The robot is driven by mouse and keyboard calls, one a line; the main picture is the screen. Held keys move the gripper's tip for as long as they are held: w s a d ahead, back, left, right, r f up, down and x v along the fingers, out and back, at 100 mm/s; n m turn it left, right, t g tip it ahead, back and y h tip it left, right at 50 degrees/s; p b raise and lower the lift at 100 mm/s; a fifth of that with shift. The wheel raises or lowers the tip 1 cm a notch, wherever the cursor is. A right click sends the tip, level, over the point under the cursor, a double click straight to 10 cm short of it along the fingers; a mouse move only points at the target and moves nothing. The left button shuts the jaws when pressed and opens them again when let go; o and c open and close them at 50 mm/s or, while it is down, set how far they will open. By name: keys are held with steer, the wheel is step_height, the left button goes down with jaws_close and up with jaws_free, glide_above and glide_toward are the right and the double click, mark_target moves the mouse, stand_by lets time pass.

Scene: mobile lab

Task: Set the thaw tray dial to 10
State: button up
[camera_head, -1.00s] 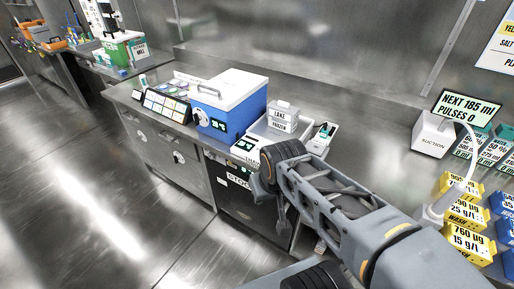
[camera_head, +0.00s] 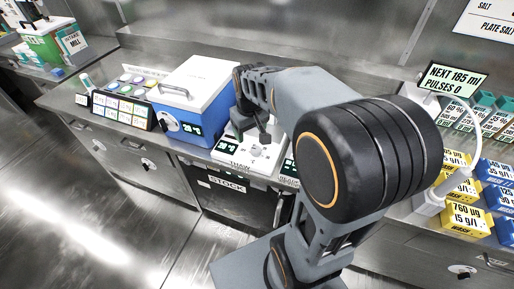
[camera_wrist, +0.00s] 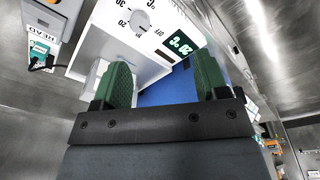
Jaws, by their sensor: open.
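The white thaw tray (camera_head: 226,158) stands on the steel counter, its THAW label on the front and a lit display (camera_head: 227,147) beside it. In the wrist view the tray's dial (camera_wrist: 139,20) is a pale round knob near the top edge, with OFF, 20 and 30 readable around it. Its exact setting is hard to tell. The display (camera_wrist: 180,45) appears upside down and seems to read 20 °C. In the head view my arm partly hides the tray.
A blue and white box (camera_head: 198,98) with its own dial stands directly left of the tray. The floor in front is clear.

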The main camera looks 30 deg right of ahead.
steer(key=g, duration=0.1)
glide_toward(256, 149)
steer(key=shift+n, duration=0.3)
steer(key=f, duration=1)
steer(key=shift+w+d+f, duration=0.1)
steer(key=shift+w, duration=0.1)
steer(key=c, duration=0.9)
